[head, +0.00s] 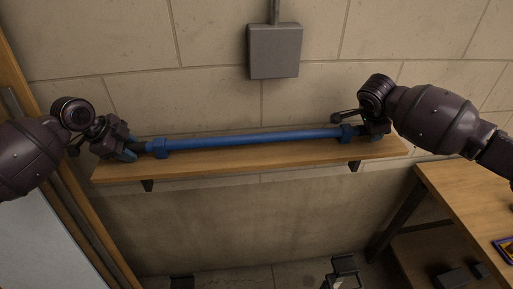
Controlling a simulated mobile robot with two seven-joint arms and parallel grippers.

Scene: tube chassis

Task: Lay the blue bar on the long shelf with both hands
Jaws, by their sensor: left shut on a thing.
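The blue bar (250,139) lies lengthwise along the long wooden shelf (250,156) in the head view, with a thicker blue collar near each end. It is nearly level, its right end a little higher in the picture. I cannot tell whether it touches the shelf top or is just above it. My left gripper (133,149) is shut on the bar's left end and hides part of it. My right gripper (362,131) is at the bar's right end; its fingers are small and dark, and I cannot tell whether they are closed on it.
The shelf is fixed to a block wall on dark brackets (356,166). A grey box (275,52) hangs on the wall above it. A wooden table (463,197) stands at the lower right. A wooden post (22,92) rises at the left.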

